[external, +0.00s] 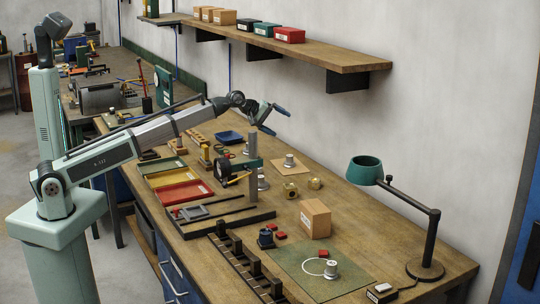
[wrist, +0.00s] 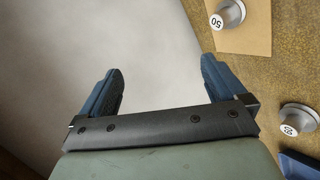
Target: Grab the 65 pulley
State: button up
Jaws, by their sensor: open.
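My gripper (external: 277,120) is open and empty, raised high above the back of the bench. In the wrist view its blue fingers (wrist: 163,85) are spread apart with only pale wall between them. A grey pulley marked 50 (wrist: 228,14) stands on a tan sheet at the top right; it also shows in the external view (external: 289,161). A second pulley (wrist: 298,120) stands at the right edge, its number hard to read. I cannot tell which is the 65.
A cardboard box (external: 314,219), brass parts (external: 290,190) and a dark rack (external: 240,262) stand on the bench. A green lamp (external: 366,170) is at the right. A wall shelf (external: 330,62) runs behind my gripper. Coloured trays (external: 185,193) lie at the left.

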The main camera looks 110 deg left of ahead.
jog(key=s+a+f+n+g, duration=0.1)
jog(key=s+a+f+g, duration=0.15)
jog(key=s+f, duration=0.2)
jog(key=m+g+h, duration=0.1)
jog(key=m+g, duration=0.3)
jog(key=g, duration=0.4)
send_over(260, 177)
jog(key=d, duration=0.1)
jog(key=shift+d+f, duration=0.15)
jog(key=shift+f, duration=3.7)
jog(key=x, duration=0.5)
jog(key=shift+c, duration=0.3)
jog(key=c, duration=1.2)
